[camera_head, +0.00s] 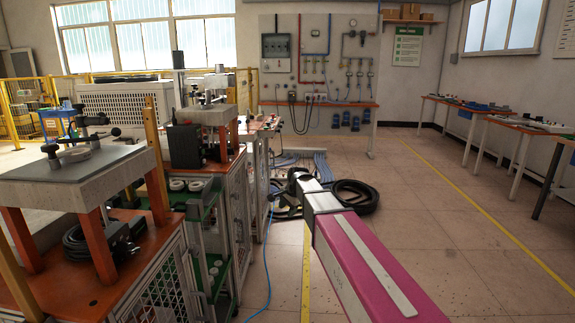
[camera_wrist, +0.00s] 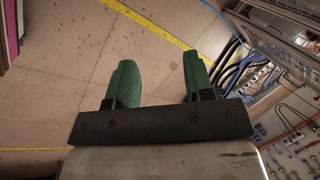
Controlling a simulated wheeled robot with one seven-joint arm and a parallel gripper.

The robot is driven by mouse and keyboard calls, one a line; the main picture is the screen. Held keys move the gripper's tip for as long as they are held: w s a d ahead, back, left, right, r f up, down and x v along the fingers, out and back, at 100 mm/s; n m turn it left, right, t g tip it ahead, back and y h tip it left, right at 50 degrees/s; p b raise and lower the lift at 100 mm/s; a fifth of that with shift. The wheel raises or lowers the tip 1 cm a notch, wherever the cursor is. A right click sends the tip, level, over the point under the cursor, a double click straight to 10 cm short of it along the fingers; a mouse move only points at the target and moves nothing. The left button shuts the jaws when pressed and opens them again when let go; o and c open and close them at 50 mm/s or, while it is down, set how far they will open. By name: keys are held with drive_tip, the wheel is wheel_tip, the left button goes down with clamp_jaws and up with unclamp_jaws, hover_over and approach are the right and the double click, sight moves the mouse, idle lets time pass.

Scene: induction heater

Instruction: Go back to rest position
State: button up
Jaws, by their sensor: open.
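My gripper (camera_wrist: 160,82) shows in the wrist view with two green fingers spread apart. It is open, and nothing is between the fingers. Bare tiled floor with a yellow line lies behind them. In the head view my pink and grey arm reaches forward over the floor, to the right of the machine benches. The fingers cannot be made out in the head view.
A machine bench (camera_head: 90,165) with orange legs stands at the left, with metal cabinets (camera_head: 235,190) beyond. Black hoses (camera_head: 355,195) lie on the floor near my arm. A blue cable (camera_head: 268,255) crosses the floor. The floor (camera_head: 460,235) at right is clear; tables (camera_head: 520,125) line the right wall.

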drive_tip(key=s+d+f+n+g+h, duration=0.1)
drive_tip(key=s+d+f+n, duration=0.2)
drive_tip(key=s+d+f, duration=0.2)
drive_tip(key=s+d+f+n+h, duration=0.1)
drive_tip(key=s+d+f+n, duration=0.2)
drive_tip(key=s+d+f, duration=0.2)
drive_tip(key=s+d+f+n+g, duration=0.1)
drive_tip(key=s+d+f+n, duration=0.2)
drive_tip(key=s, duration=1.2)
drive_tip(key=d+f, duration=0.3)
drive_tip(key=d, duration=0.3)
drive_tip(key=shift+s+d+g+h, duration=0.15)
drive_tip(key=shift+g+h, duration=0.15)
drive_tip(key=shift+h, duration=0.1)
